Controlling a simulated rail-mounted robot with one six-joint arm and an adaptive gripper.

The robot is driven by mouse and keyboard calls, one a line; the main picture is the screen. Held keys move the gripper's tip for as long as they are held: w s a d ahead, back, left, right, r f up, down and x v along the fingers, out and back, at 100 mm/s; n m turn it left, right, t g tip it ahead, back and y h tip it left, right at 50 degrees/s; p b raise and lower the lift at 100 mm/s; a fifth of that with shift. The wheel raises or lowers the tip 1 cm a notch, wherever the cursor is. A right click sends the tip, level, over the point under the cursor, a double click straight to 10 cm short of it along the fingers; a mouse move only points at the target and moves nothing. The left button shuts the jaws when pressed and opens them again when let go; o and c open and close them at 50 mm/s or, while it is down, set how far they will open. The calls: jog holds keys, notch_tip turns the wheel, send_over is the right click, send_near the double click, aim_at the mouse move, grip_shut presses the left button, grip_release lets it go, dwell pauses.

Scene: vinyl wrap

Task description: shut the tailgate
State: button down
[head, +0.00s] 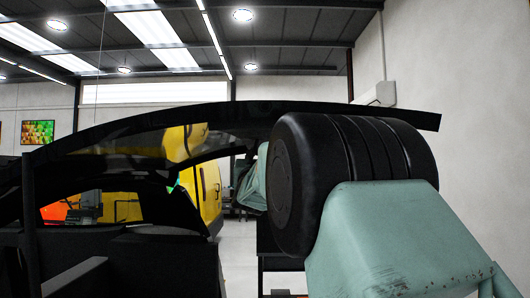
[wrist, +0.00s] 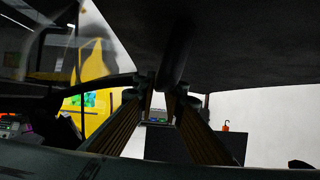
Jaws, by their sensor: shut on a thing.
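The tailgate (head: 235,114) is a long dark panel, raised and spanning the head view above the black car body (head: 130,262). Its dark underside (wrist: 245,45) fills the top of the wrist view. A black rounded bar (wrist: 175,62) hangs from that underside. My gripper (wrist: 164,98) has its two brown-padded fingers reaching up to the bar's lower end, with the tips closed on it. The exact contact is dark and hard to make out. In the head view my arm is under the tailgate, and its large black joint hides part of the panel's right side.
A yellow van (head: 206,185) stands behind the car. A dark cabinet or bench (head: 280,258) is beyond my arm, with an orange item (wrist: 226,127) on top in the wrist view. A white wall is at the right. Pale floor shows between the car and the cabinet.

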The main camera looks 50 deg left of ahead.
jog(key=shift+f, duration=0.2)
jog(key=c, duration=2.7)
grip_release()
jog(key=shift+d, duration=0.15)
jog(key=shift+v, duration=5.9)
jog(key=shift+f, duration=0.1)
jog(key=shift+c, duration=0.2)
